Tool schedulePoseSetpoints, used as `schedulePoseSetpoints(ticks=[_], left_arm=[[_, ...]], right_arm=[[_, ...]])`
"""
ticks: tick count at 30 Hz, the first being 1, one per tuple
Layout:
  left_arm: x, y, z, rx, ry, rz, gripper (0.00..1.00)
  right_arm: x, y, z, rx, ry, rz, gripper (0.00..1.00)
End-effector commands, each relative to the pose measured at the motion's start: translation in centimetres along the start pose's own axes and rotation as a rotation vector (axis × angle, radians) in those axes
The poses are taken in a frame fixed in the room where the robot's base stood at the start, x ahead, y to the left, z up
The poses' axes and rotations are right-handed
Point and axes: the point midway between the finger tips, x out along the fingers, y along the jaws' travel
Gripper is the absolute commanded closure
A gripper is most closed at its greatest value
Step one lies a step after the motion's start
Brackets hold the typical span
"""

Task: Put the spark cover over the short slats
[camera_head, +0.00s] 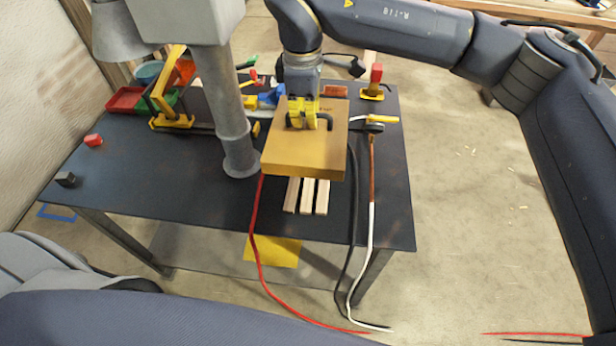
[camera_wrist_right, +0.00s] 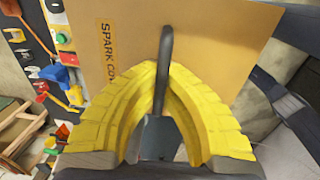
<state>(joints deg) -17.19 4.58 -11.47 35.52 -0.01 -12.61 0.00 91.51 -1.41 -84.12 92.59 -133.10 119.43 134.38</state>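The spark cover (camera_head: 285,145) is a flat tan box with a black bar handle on top. It shows in the right wrist view (camera_wrist_right: 215,45) with its printed label. My right gripper (camera_head: 309,118) has its yellow fingers closed around the handle (camera_wrist_right: 166,60). The short slats (camera_head: 307,197) are pale wooden strips lying side by side on the dark table. Their near ends stick out below the cover's front edge in the head view; their far parts are hidden by it. I cannot tell how high the cover is above them. My left gripper is not in view.
A grey upright post (camera_head: 232,120) stands close to the cover's left side. A red cable (camera_head: 256,220) and a black and white cable (camera_head: 371,215) hang over the table's front edge. A yellow clamp (camera_head: 170,120) and bins stand back left.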

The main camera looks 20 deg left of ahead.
Motion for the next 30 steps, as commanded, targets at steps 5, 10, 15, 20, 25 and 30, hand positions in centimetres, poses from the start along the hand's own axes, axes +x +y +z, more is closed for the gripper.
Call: schedulePoseSetpoints(ticks=[5,10,15,20,25,30], left_arm=[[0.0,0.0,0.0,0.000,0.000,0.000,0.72],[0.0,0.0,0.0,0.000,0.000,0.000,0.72],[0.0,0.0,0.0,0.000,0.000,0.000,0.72],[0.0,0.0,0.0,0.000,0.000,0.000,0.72],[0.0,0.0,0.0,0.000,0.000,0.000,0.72],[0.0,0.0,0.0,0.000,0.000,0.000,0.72]], right_arm=[[3.9,-0.4,-0.1,-0.001,0.001,-0.004,1.00],[7.5,-0.6,-0.2,-0.001,0.002,-0.003,1.00],[10.7,-0.8,-0.3,-0.001,0.001,-0.002,1.00],[12.5,-0.9,-0.3,0.000,0.001,0.000,1.00],[13.3,-1.0,-0.3,0.000,0.002,0.000,1.00],[13.9,-1.0,-0.3,0.000,0.002,0.000,1.00]])
